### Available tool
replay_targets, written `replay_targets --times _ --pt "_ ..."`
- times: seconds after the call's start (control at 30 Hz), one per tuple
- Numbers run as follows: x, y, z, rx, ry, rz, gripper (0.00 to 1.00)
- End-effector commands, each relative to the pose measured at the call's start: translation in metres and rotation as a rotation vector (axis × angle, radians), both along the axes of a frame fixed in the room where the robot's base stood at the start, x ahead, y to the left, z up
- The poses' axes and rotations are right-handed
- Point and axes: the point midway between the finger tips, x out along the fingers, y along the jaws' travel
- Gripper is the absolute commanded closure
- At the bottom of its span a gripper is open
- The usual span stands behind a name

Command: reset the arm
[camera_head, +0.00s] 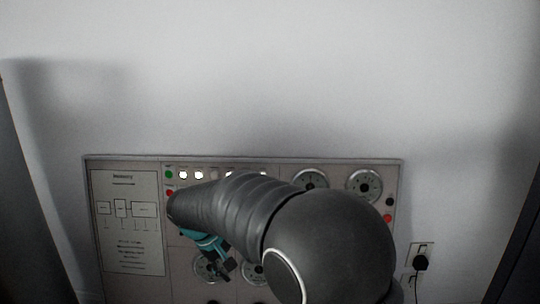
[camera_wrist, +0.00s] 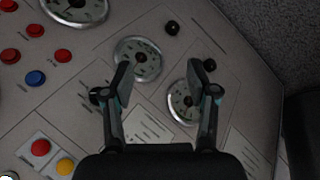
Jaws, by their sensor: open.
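My arm reaches across the middle of the head view and covers much of the control panel (camera_head: 130,279). My gripper (camera_wrist: 168,80) shows in the wrist view with its two dark fingers spread apart and nothing between them. In the head view only a small teal and black part of my gripper (camera_head: 213,250) shows below the arm. Beyond the fingers in the wrist view are a round gauge (camera_wrist: 138,58) and a second gauge (camera_wrist: 184,101), the second partly beside the right finger. I cannot tell how far the fingertips are from the panel face.
Red buttons (camera_wrist: 63,55), a blue button (camera_wrist: 35,78) and a yellow button (camera_wrist: 65,166) lie left in the wrist view. Black knobs (camera_wrist: 172,27) sit near the gauges. A wall socket with a plug (camera_head: 420,262) is right of the panel. The wall above is bare.

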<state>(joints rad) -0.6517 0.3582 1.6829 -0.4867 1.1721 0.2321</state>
Motion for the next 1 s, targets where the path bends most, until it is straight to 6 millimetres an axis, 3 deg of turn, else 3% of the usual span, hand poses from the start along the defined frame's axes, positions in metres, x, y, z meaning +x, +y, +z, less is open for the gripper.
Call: replay_targets --times 0.5,1.0 --pt "-0.122 -0.125 0.029 0.328 0.028 -0.132 0.41" --pt "-0.229 -0.214 0.042 0.546 -0.165 -0.385 0.41"
